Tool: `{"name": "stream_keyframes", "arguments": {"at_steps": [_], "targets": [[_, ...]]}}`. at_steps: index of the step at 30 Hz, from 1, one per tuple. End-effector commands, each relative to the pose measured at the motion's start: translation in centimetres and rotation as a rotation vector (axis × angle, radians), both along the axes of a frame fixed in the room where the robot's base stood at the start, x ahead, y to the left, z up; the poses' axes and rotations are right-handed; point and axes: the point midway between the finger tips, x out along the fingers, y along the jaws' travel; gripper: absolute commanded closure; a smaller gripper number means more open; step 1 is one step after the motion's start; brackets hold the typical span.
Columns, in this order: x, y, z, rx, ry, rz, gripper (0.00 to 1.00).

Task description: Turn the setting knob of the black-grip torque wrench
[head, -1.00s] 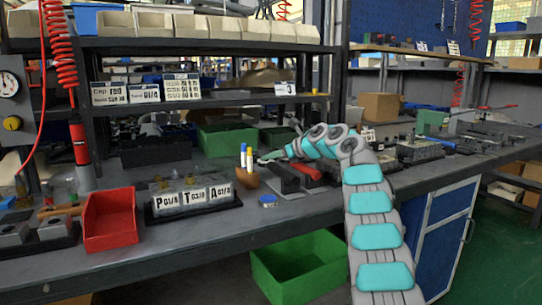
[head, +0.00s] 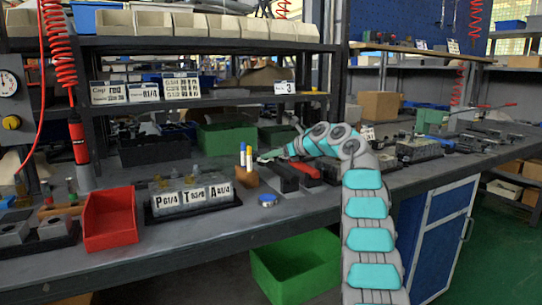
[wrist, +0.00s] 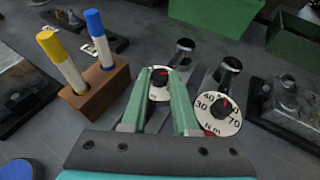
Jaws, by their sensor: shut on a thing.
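My gripper (wrist: 161,76) has green fingers closed on the small black-and-red knob (wrist: 160,80) of a white round dial in the wrist view. The fingers cover part of that dial. A second white dial (wrist: 217,114), marked in N m with a black knob and red pointer, sits just right of the fingers, untouched. In the head view, my gripper (head: 268,156) is at the far end of a black-grip wrench (head: 284,178). A red-grip wrench (head: 304,171) lies to its right.
A wooden block (wrist: 98,84) with a yellow and a blue marker stands close left of my gripper. A green crate (head: 226,138) stands behind. Metal valve blocks (wrist: 294,104) lie to the right. A blue round lid (head: 267,200) sits in front.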

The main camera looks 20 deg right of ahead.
Motion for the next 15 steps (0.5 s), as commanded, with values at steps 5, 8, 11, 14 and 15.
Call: {"name": "stream_keyframes", "arguments": {"at_steps": [5,8,11,14,15], "targets": [[0.01,0.05,-0.05,0.000,0.001,0.001,0.54],[0.02,0.03,-0.03,0.000,0.000,0.001,0.43],[0.01,0.02,-0.02,0.000,0.000,0.000,0.42],[0.00,0.00,-0.01,0.000,0.000,0.000,0.42],[-0.01,0.00,-0.02,0.000,0.000,0.000,0.42]]}}
